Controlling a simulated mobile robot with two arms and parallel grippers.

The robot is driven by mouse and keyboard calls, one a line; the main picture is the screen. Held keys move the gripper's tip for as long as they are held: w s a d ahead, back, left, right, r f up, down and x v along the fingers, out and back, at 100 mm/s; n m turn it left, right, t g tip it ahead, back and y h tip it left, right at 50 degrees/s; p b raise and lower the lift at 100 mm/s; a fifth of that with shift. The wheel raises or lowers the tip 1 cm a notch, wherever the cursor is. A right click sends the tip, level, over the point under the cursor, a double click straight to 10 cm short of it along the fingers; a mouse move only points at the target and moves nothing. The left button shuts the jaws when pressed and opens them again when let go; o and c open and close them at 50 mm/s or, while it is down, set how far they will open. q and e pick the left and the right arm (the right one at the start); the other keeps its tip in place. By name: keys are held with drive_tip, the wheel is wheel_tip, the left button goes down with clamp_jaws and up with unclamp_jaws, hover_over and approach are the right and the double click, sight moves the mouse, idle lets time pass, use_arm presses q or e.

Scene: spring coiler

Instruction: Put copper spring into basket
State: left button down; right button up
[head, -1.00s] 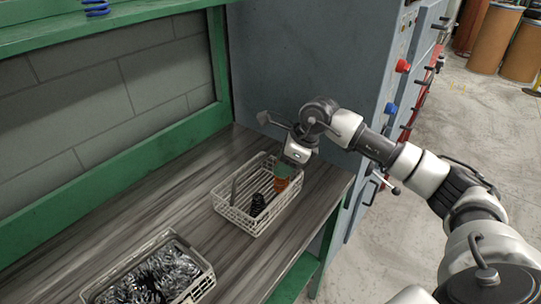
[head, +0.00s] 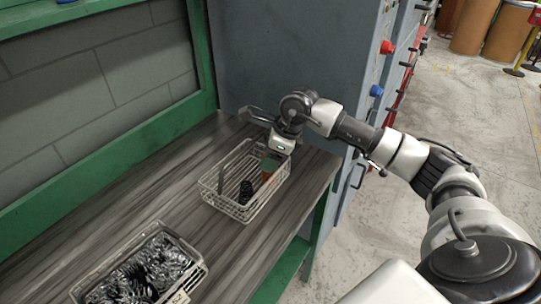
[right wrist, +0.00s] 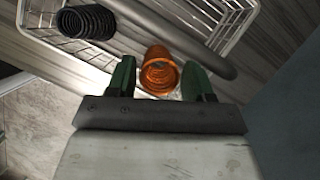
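The copper spring (right wrist: 160,70) is orange and coiled. In the right wrist view it lies between the two green fingers of my right gripper (right wrist: 158,78), with a narrow gap at the left finger; contact at the right finger is unclear. My right gripper is open, pointing down into the wire basket (right wrist: 220,35) at its far end. In the head view the copper spring (head: 267,177) shows just under the green fingers (head: 271,163), inside the basket's walls (head: 222,203). My left gripper is out of view.
A black spring (head: 246,190) and a dark rod (head: 221,177) are also in the basket. A second wire basket (head: 190,285) full of metal springs stands nearer on the wooden bench. A grey cabinet with knobs stands beyond. Bare bench lies between the baskets.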

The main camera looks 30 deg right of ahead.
drive_tip(key=shift+r, duration=0.5)
drive_tip(key=v, duration=1.1)
drive_tip(key=shift+r+b, duration=0.2)
drive_tip(key=shift+b, duration=0.15)
drive_tip(key=shift+s+d, duration=0.1)
